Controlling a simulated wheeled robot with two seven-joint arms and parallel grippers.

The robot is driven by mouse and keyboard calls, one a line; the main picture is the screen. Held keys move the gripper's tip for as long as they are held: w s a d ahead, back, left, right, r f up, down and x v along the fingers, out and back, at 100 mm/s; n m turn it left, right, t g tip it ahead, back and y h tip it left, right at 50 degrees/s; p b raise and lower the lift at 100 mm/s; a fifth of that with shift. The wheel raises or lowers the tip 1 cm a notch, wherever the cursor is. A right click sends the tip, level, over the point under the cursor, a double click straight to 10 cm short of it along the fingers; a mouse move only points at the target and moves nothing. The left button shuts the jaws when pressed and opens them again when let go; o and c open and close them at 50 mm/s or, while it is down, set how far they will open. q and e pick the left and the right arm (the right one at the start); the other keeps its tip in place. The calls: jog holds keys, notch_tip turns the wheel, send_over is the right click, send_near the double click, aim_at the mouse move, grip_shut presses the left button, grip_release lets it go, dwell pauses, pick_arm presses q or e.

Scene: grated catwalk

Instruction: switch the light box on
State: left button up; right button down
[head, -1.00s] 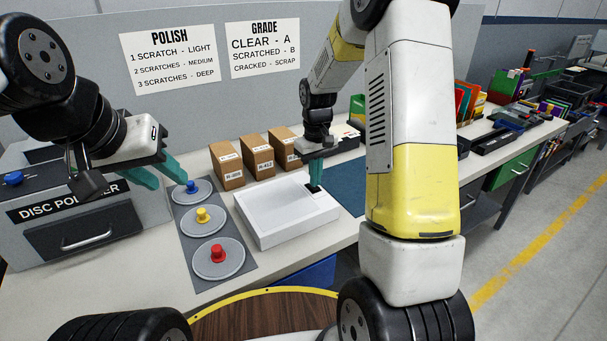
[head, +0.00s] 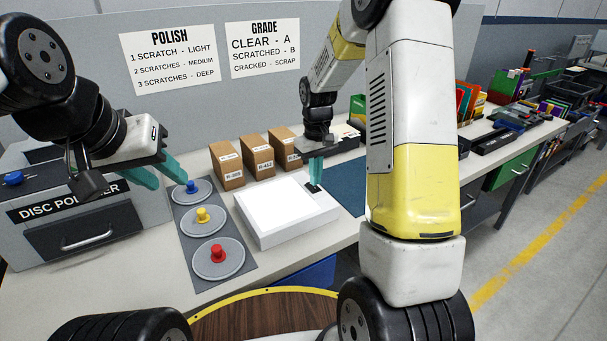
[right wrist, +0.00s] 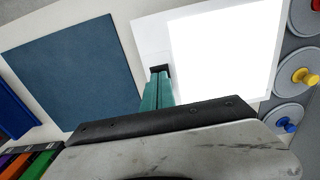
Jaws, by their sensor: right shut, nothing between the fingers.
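The light box (head: 275,213) is a flat white box on the bench, and its top panel glows bright white. It also shows in the right wrist view (right wrist: 222,52) as a bright white panel. A small black switch (head: 314,188) sits on the box's right border strip. My right gripper (head: 315,183) is shut and empty, pointing down with its green fingertips at the switch; whether they touch it I cannot tell. In the right wrist view the fingertips (right wrist: 160,78) partly cover the switch. My left gripper (head: 165,178) is open and empty above the bench near the disc polisher.
A grey mat with three round discs and blue, yellow and red knobs (head: 218,257) lies left of the box. Several cardboard boxes (head: 257,157) stand behind it. A blue mat (head: 346,184) lies right. The disc polisher (head: 85,220) stands at far left.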

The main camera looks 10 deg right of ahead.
aim_at(315, 189)
jog(key=shift+r, duration=2.75)
jog(key=shift+r, duration=0.15)
jog(key=s+r+m+t, duration=0.1)
jog(key=s+r+t, duration=0.1)
jog(key=s+r, duration=0.3)
jog(key=s+a+r+m+t+y, duration=0.1)
jog(key=s+r, duration=0.4)
jog(key=s, duration=0.6)
jog(key=s+a+r+m+t+y, duration=0.1)
jog(key=s+r+t, duration=0.2)
jog(key=s, duration=0.5)
jog(key=shift+s+r, duration=0.15)
jog(key=shift+r, duration=0.75)
